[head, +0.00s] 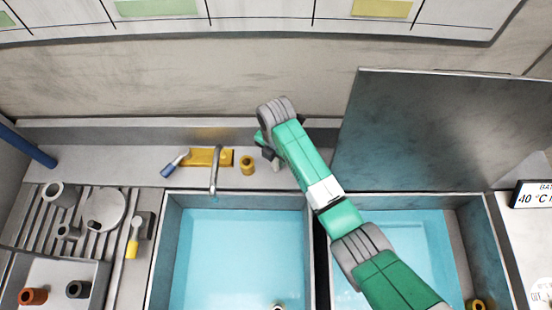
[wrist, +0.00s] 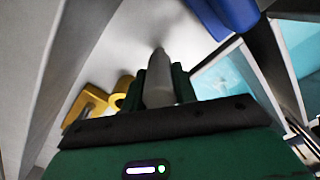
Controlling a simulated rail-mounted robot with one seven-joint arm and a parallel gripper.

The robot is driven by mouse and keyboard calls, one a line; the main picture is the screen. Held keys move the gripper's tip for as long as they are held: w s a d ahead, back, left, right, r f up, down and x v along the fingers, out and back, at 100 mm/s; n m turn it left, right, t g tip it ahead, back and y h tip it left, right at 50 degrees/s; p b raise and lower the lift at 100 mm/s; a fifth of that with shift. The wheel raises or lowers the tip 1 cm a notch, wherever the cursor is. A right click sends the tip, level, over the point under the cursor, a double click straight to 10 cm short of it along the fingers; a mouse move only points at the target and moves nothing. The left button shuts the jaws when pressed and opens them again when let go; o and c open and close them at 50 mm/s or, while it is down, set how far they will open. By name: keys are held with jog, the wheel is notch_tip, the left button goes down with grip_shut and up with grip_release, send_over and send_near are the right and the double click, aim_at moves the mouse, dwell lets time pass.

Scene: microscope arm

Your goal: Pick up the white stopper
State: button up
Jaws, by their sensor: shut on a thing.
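The white stopper (wrist: 159,78) is a pale, tapered cylinder, pointing away from the camera in the wrist view. My gripper (wrist: 162,82) has its green fingers on either side of the stopper and is shut on it. In the head view, my gripper (head: 266,147) is over the counter behind the sinks, just right of a yellow ring-shaped piece (head: 247,166). A small pale part of the stopper (head: 275,164) seems to show below the gripper there; my arm hides the rest. Whether the stopper touches the counter is unclear.
The yellow-based tap (head: 216,172) stands left of the ring. Two water-filled basins (head: 169,250) lie in front, with an upright grey panel (head: 420,130) behind the right one. A grooved drainer (head: 30,225) with several small parts is at left. The counter (head: 110,165) left of the tap is clear.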

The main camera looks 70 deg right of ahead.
notch_tip(320, 180, up, 10)
dwell(0.5)
dwell(0.4)
